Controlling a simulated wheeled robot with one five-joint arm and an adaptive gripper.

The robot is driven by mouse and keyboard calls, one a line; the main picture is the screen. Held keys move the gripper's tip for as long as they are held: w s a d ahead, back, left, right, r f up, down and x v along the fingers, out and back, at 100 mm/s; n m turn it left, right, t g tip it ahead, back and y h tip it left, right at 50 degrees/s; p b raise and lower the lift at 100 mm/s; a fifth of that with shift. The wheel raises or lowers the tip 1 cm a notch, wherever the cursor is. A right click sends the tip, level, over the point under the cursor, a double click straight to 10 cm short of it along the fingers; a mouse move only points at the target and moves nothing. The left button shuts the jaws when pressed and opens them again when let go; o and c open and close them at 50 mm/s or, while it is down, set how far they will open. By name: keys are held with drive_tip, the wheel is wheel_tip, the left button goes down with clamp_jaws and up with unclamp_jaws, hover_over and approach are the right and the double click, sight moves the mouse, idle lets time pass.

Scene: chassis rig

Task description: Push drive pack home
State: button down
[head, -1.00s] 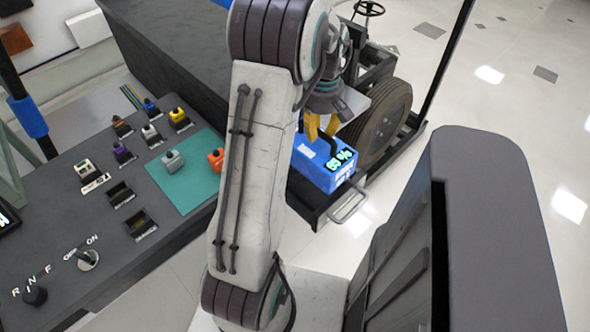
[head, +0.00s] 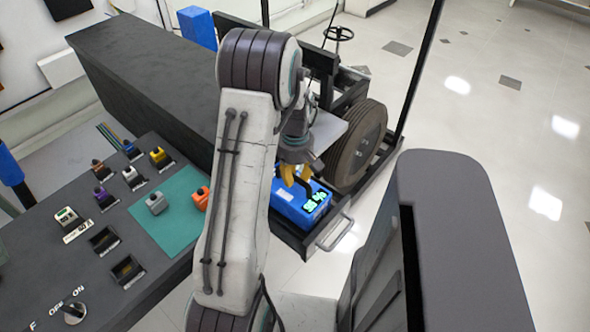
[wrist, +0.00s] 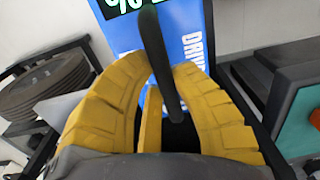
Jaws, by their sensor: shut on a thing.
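The blue drive pack (head: 296,206) with a green lit readout sits on the dark tray (head: 296,240) of the chassis rig, partly hidden by my arm in the head view. In the wrist view the blue pack (wrist: 186,22) lies beyond the fingers, with white lettering and part of the readout showing. My gripper (head: 298,176) is right above the pack. Its yellow fingers (wrist: 150,100) are closed around the pack's black handle (wrist: 160,62). How far the pack sits into its tray is hidden.
A silver loop handle (head: 335,232) sticks out from the tray front. A large wheel (head: 357,148) stands behind the pack. A dark console (head: 110,240) with several coloured blocks and a teal mat (head: 165,235) lies left. Clear floor (head: 500,130) is at right.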

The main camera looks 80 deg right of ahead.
sight(295, 186)
drive_tip(key=shift+f, duration=1.45)
drive_tip(key=c, duration=1.2)
unclamp_jaws()
drive_tip(key=shift+o, duration=0.2)
